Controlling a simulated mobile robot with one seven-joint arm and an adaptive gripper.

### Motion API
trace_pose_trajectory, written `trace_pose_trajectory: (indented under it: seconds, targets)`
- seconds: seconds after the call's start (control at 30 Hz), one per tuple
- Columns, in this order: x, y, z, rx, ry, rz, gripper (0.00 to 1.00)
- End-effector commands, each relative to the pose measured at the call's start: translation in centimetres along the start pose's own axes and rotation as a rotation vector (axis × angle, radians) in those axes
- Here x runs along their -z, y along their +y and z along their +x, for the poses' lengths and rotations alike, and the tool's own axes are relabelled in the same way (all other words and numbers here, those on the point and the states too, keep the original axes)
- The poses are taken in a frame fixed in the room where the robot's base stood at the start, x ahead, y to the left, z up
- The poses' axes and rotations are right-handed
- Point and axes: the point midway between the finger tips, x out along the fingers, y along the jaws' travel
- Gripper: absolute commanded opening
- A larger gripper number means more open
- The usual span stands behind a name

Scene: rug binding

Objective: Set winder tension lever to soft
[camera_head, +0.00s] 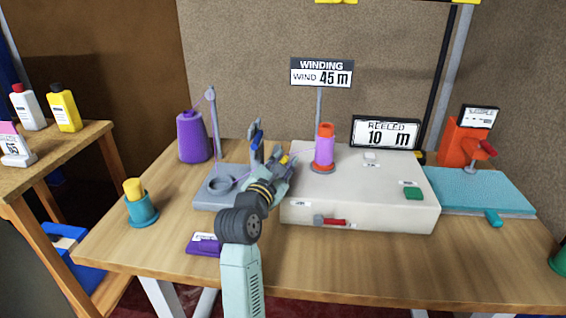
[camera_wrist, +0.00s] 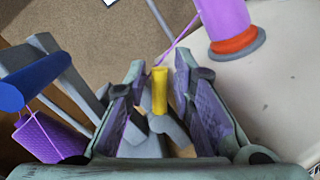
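The winder (camera_head: 375,196) is a cream box on the table with a red-handled lever (camera_head: 332,221) on its front. A purple spool (camera_head: 324,147) stands on it, also in the wrist view (camera_wrist: 226,20). Beside it, a blue-handled part (camera_head: 257,140) sits on grey posts, also in the wrist view (camera_wrist: 35,82). My gripper (camera_head: 284,163) is at the winder's left end. In the wrist view its fingers (camera_wrist: 158,88) are apart, on either side of a yellow-tipped grey lever (camera_wrist: 159,92), with gaps showing. Which lever sets tension, and any soft mark, I cannot read.
Purple thread runs near the yellow tip to the spool. A purple cone (camera_head: 193,137) and a teal cup (camera_head: 142,210) stand left. A sign (camera_head: 321,73) reads "WIND 45 m"; a display (camera_head: 386,134) reads "REELED 10 m". An orange device (camera_head: 462,142) is right. The table front is mostly clear.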

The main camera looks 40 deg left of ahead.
Motion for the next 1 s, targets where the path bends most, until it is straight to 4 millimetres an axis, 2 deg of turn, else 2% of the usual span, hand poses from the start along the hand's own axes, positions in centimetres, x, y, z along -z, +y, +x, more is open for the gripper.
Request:
trace_pose_trajectory:
  seconds: [0.3, 0.73, 1.0]
  targets:
    - [0.0, 0.0, -0.02, 0.0, 0.0, 0.0, 0.0]
    - [-0.05, 0.11, -0.03, -0.002, -0.003, -0.015, 0.0]
    - [-0.09, 0.8, -0.13, -0.015, -0.024, -0.133, 0.0]
